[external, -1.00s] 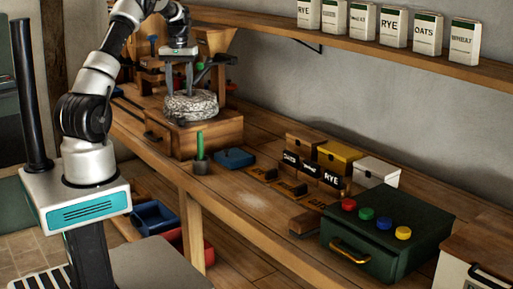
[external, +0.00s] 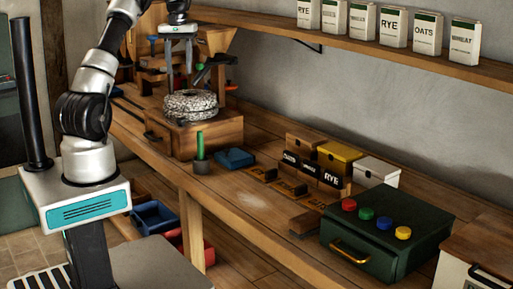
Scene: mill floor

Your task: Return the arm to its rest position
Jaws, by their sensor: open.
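My arm (external: 88,105) rises from its base at the left and reaches over the far end of the wooden bench. My gripper (external: 179,70) points down with its two fingers apart. It hangs above the round speckled millstone (external: 190,105), which lies on a wooden box with a drawer (external: 208,137). A gap shows between the fingertips and the stone, and nothing is between the fingers.
A green-handled tool (external: 200,148) and a blue tray (external: 235,157) are on the bench. Small lidded boxes (external: 340,156) and a green case with coloured knobs (external: 388,238) stand farther right. Labelled packets (external: 393,27) line the shelf.

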